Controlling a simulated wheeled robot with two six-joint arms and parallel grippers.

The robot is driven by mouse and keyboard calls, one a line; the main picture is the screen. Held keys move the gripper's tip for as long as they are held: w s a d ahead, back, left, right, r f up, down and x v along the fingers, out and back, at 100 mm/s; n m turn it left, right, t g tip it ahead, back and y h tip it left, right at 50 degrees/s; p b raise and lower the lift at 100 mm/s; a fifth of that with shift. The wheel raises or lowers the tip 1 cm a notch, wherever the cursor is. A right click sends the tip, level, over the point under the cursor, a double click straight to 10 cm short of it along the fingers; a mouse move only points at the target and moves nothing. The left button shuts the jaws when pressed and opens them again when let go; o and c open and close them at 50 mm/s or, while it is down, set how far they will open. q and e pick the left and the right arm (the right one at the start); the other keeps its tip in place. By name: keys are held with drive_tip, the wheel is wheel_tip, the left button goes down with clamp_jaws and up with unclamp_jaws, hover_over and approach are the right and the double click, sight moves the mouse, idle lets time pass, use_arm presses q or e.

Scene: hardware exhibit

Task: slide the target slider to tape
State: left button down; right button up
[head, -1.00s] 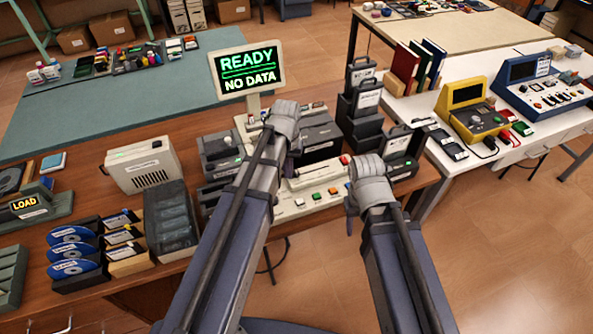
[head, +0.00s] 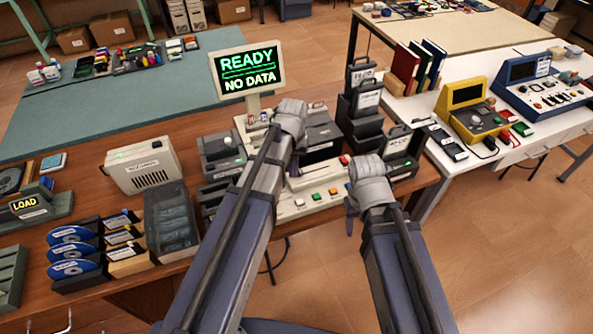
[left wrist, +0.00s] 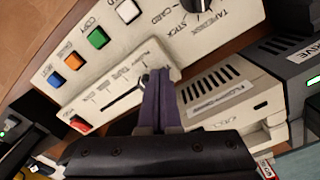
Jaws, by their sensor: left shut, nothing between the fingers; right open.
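A cream control panel (head: 318,200) stands on the wooden bench, partly covered by my arms. In the left wrist view it shows a dark straight slider slot (left wrist: 122,101) with small printed labels that are too small to read surely. My left gripper (left wrist: 158,73) is shut and empty, its fingertips at the upper right end of this slot. The slider's handle is not clearly visible; the fingers cover that end, and I cannot tell whether they touch it. My right gripper (head: 350,205) is open and empty, at the panel's right front; its fingertips are mostly hidden.
Blue, orange, green and white buttons (left wrist: 97,38) and a dark knob (left wrist: 197,5), with "TAPE/DISK" and "STICK" printed by it, lie beside the slot. A cream drive box (left wrist: 228,92) stands close to the fingers. A screen (head: 248,75) reads "READY NO DATA".

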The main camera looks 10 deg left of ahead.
use_arm(q)
drive_tip(key=shift+w+d, duration=0.55)
drive_tip(key=shift+d, duration=0.2)
drive_tip(key=shift+s+a, duration=0.2)
idle(0.7)
wheel_tip(320, 180, up, 7)
drive_tip(key=p, duration=0.7)
